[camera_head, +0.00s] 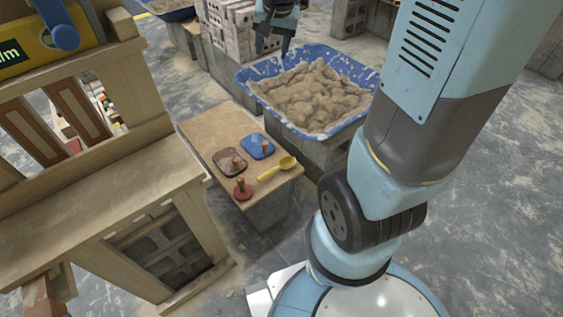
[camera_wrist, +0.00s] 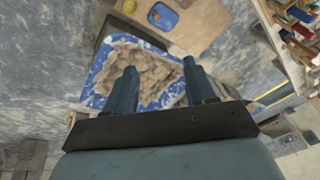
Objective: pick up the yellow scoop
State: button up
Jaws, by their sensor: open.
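The yellow scoop (camera_head: 277,168) lies on a low wooden board (camera_head: 212,128), its bowl at the board's right edge and its handle toward the lower left. In the wrist view a yellow patch (camera_wrist: 130,6) at the top edge looks like part of it, cut off by the frame. My gripper (camera_head: 273,47) is at the top of the head view, above the far side of the mortar tub and well away from the scoop. In the wrist view my gripper (camera_wrist: 160,66) has its two fingers wide apart with nothing between them.
A blue float (camera_head: 256,147), a brown float (camera_head: 226,166) and a red round tool (camera_head: 242,193) lie beside the scoop. A blue tub (camera_head: 352,66) full of mortar stands behind the board. A wooden bench (camera_head: 90,215) stands at left; bricks (camera_head: 235,35) are stacked behind.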

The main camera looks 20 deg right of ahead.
jog(key=w+f+m+g, duration=0.1)
jog(key=w+f+m, duration=0.1)
jog(key=w+f, duration=0.55)
jog(key=m+g, duration=0.3)
jog(key=m, duration=0.4)
send_over(272, 169)
notch_tip(272, 169, down, 40)
jog(key=f, duration=0.9)
jog(key=shift+w+d+f, duration=0.15)
jog(key=shift+w+d, duration=0.05)
jog(key=shift+w, duration=0.2)
jog(key=f, duration=0.4)
jog(key=shift+s+a+f, duration=0.1)
jog(key=shift+s+a, duration=0.15)
jog(key=shift+s, duration=0.1)
jog(key=shift+f, duration=0.5)
grip_shut()
